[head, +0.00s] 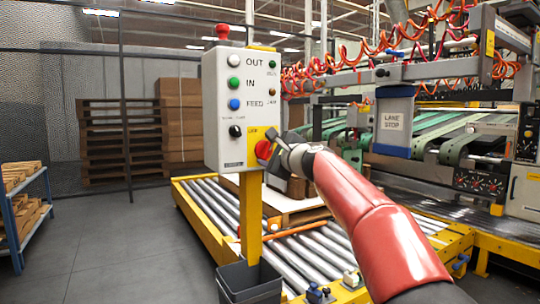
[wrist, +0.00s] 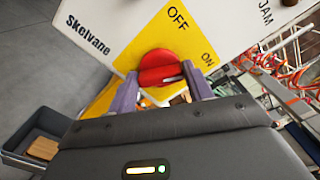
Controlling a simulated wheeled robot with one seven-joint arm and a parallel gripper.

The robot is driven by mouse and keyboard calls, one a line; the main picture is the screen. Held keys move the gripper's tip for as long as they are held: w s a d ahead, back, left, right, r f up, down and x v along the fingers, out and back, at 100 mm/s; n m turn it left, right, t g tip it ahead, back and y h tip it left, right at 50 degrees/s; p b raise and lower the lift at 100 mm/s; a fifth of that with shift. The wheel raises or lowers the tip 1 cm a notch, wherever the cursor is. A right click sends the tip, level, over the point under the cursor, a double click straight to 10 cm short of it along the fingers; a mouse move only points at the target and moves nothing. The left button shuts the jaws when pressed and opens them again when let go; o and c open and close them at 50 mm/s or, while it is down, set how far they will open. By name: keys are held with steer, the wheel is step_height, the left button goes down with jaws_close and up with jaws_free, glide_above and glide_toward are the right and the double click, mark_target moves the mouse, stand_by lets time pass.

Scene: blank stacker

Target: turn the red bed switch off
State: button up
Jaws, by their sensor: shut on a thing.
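The red bed switch (wrist: 160,62) is a round knob with a raised grip on a yellow plate (wrist: 152,38) marked OFF and ON. In the wrist view its grip lies roughly crosswise, its right end towards the ON side; OFF is above it. It also shows in the head view (head: 263,149) at the lower right of the grey control box (head: 222,110). My gripper (wrist: 162,88) has one finger on each side of the knob and is shut on it. In the head view my gripper (head: 271,146) partly hides the switch.
A roller conveyor (head: 310,255) runs behind. Open floor lies left.

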steer(key=n+b, duration=0.1)
steer(key=n, duration=0.2)
steer(key=shift+f+n, duration=0.15)
steer(key=shift+n, duration=0.25)
steer(key=n+b, duration=0.1)
steer(key=n, duration=0.2)
steer(key=shift+f+n+b, duration=0.1)
steer(key=shift+n+b, duration=0.2)
steer(key=n+b, duration=0.1)
steer(key=n, duration=0.2)
steer(key=shift+n, duration=0.3)
steer(key=shift+n+b, duration=0.55)
steer(key=shift+n, duration=1.35)
steer(key=o, duration=1)
steer(key=shift+d, duration=0.1)
